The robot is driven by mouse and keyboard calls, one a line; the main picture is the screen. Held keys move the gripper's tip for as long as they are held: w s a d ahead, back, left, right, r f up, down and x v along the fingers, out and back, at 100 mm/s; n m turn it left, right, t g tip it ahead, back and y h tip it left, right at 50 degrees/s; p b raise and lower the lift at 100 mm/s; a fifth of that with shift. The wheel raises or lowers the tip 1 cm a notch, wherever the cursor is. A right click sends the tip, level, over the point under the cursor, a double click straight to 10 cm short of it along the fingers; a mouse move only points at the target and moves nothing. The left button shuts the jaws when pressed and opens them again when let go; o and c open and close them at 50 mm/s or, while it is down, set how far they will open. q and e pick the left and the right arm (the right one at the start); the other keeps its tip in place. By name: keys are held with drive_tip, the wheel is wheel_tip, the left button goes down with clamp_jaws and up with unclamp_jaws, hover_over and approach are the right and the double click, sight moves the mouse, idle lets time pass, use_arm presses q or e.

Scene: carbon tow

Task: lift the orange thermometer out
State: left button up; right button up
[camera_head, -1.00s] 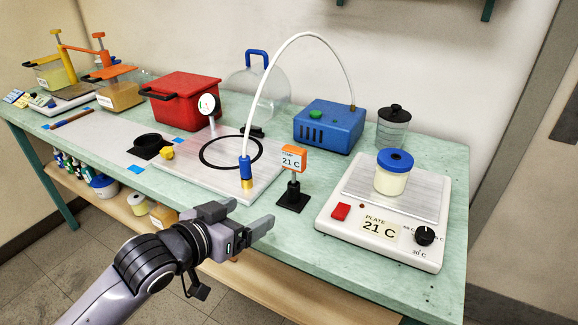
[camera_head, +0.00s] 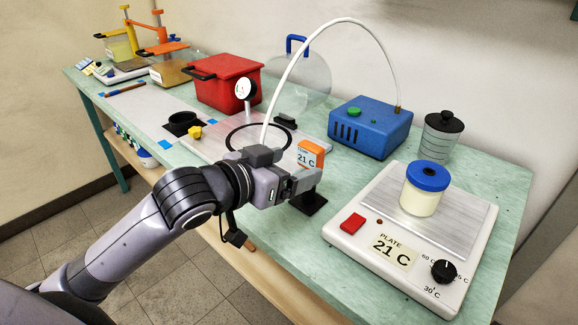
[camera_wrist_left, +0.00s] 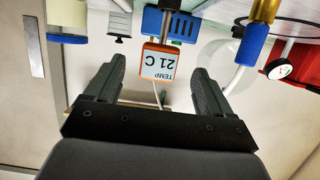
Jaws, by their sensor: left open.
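The orange thermometer (camera_head: 311,152), with a white face reading 21 C, stands upright over a small black stand (camera_head: 309,203) near the front edge of the bench. My left gripper (camera_head: 288,168) is open just in front of it, and its fingers hide the thermometer's lower part in the head view. In the left wrist view the thermometer (camera_wrist_left: 158,62) appears upside down, in the gap between the two open fingers (camera_wrist_left: 158,72). I cannot tell whether either finger touches it. My right gripper is not in view.
A hot plate (camera_head: 352,248) with a blue-lidded jar (camera_head: 424,190) stands to the right. A blue pump box (camera_head: 370,127) is behind, its white hose (camera_head: 330,27) arching leftward. A red bin (camera_head: 225,85) and a dial gauge (camera_head: 245,90) stand further left.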

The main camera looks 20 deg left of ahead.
sight(315, 143)
use_arm(q)
drive_tip(key=shift+x, duration=3.1)
drive_tip(key=c, duration=1.1)
drive_tip(key=shift+o, duration=0.2)
drive_tip(key=shift+r+p, duration=1.2)
drive_tip(key=shift+p, duration=0.05)
drive_tip(key=shift+r+p, duration=0.65)
drive_tip(key=shift+p, duration=0.1)
drive_tip(key=shift+r+p, duration=1.95)
drive_tip(key=shift+p, duration=0.35)
